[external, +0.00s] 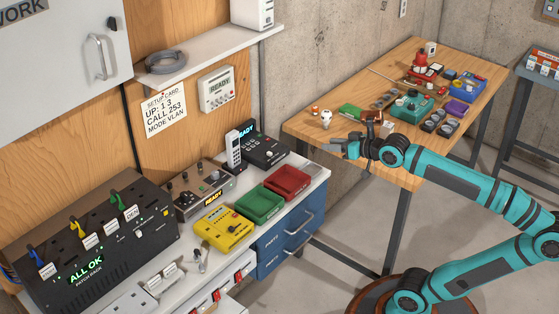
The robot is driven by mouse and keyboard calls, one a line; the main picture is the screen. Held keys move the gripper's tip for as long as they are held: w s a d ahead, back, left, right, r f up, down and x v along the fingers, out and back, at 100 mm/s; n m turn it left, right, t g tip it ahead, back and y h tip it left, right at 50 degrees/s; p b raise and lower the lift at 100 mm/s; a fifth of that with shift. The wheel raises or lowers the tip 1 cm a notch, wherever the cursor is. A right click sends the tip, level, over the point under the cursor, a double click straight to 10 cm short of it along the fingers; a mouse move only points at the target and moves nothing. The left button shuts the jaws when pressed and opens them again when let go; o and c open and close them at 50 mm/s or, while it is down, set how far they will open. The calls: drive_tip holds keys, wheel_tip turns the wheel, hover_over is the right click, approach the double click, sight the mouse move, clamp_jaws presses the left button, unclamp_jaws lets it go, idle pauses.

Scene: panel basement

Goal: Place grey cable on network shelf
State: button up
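A coiled grey cable (166,61) lies on the left part of the white wall shelf (214,52), close to the cabinet. The coil rests flat on the shelf. My gripper (340,150) is well to the right of the shelf and lower, by the near left edge of the wooden table. It points left, appears open with a small gap between its fingers, and nothing shows between them. It is far from the cable and not touching it.
A white box (252,14) stands on the shelf's right end; the shelf between box and coil is clear. Below are a black patch rack (95,245), a yellow device (223,228), a green tray (260,204) and a red tray (288,182). Tools crowd the wooden table (307,131).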

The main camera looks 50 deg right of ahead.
drive_tip(key=s+d+f+t+h, duration=0.1)
drive_tip(key=s+d+f+t, duration=0.1)
drive_tip(key=s+d, duration=0.3)
drive_tip(key=shift+s+f+n+t+h, duration=0.4)
drive_tip(key=shift+s+f, duration=0.3)
drive_tip(key=shift+s, duration=0.15)
